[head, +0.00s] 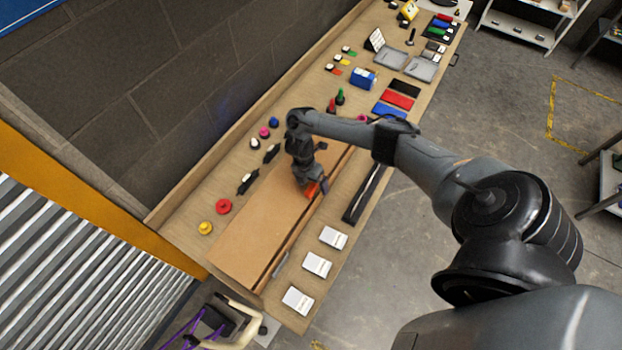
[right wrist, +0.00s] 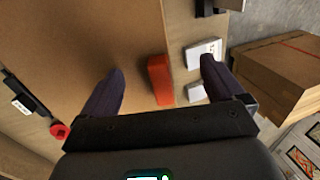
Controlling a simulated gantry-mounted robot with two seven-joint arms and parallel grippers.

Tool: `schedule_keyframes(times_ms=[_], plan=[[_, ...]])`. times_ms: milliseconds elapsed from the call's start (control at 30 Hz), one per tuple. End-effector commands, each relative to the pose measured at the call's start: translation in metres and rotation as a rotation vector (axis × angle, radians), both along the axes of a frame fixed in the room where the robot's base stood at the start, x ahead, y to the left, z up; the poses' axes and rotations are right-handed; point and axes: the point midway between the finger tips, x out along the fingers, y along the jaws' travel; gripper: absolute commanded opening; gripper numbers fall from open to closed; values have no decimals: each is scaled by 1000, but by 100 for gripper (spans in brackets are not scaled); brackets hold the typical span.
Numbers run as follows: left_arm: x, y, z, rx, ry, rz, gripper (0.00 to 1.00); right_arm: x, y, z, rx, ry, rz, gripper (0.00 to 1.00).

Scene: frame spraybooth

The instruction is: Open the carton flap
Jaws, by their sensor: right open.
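A long, flat brown carton (head: 248,238) lies on the wooden bench, with a narrow strip and a dark seam along its right side. Its top looks flat and closed. An orange tab (head: 311,189) stands at the seam; it shows in the right wrist view (right wrist: 160,80) as an upright orange block. My right gripper (head: 315,192) is over the carton at the tab. In the right wrist view its two dark fingers (right wrist: 160,80) are wide apart, with the tab between them and touching neither. My left gripper is not in view.
White cards (head: 316,264) lie along the bench's right edge, beside a long black bar (head: 366,194). Red (head: 223,206) and yellow (head: 206,228) round pieces lie left of the carton. Colored blocks and grey trays (head: 391,57) fill the far bench. A brown box (right wrist: 280,75) shows at right in the wrist view.

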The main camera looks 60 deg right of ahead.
Motion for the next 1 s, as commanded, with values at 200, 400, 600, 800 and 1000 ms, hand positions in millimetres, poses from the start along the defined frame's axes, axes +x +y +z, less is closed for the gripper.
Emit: schedule_keyframes(times_ms=[200, 400, 600, 800, 1000], plan=[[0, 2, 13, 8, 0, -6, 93, 3, 0, 15, 1, -1, 0, 96], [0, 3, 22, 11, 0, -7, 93, 6, 0, 26, 0, -2, 1, 96], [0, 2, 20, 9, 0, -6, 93, 12, -1, 36, -3, -8, 6, 96], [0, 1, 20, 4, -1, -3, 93, 12, -2, 47, -3, -2, 2, 96], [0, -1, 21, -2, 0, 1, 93, 15, -1, 58, -1, -3, 2, 96]])
